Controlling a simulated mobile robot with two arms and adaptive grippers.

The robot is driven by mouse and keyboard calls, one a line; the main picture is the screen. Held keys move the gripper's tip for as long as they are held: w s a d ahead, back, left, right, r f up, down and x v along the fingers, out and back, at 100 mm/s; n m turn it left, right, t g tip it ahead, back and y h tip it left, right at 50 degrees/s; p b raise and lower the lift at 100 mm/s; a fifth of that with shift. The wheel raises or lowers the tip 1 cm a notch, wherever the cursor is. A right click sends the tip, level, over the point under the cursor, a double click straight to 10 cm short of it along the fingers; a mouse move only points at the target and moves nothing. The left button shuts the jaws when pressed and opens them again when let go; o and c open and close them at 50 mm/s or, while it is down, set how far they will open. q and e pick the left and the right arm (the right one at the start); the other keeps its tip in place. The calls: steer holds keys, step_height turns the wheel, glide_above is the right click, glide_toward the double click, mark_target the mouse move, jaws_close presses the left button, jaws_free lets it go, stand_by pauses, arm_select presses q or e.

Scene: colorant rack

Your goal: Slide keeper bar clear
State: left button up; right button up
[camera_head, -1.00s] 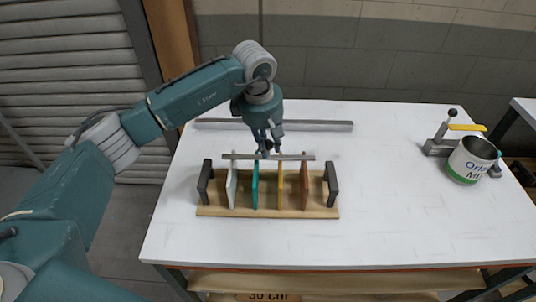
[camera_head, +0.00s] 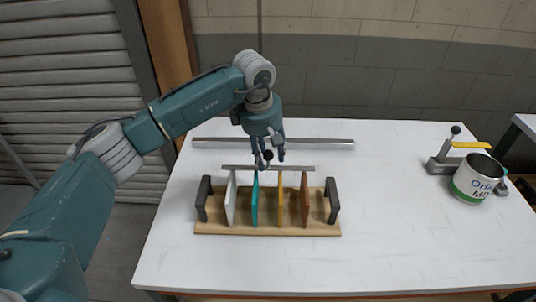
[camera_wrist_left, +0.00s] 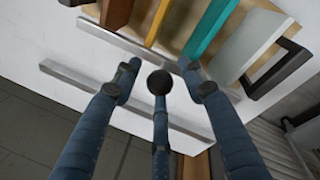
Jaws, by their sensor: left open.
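The keeper bar (camera_head: 290,168) is a thin grey strip running along the back of the colorant rack (camera_head: 268,229), close behind the tops of the upright plates. In the left wrist view the keeper bar (camera_wrist_left: 112,38) lies beside the plates' ends. A black ball knob (camera_wrist_left: 158,82) shows between the fingers; its joint to the bar is hidden. My left gripper (camera_head: 267,157) points down over the bar's middle, fingers spread around the knob. It is open; I cannot tell whether a finger touches the knob. My right gripper is not in view.
The rack holds a white, a teal (camera_head: 255,203), a yellow and a brown plate between dark end brackets. A grey rail (camera_head: 318,144) lies behind on the white table. A labelled can (camera_head: 472,184) and a lever device (camera_head: 440,160) stand at right. The table's right front is clear.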

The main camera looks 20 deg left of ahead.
arm_select(q)
step_height(320, 180, up, 12)
steer(key=s, duration=0.2)
steer(key=shift+a+f, duration=0.15)
steer(key=shift+a, duration=0.2)
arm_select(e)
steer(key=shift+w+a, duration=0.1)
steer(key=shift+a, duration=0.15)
arm_select(q)
steer(key=shift+c, duration=0.2)
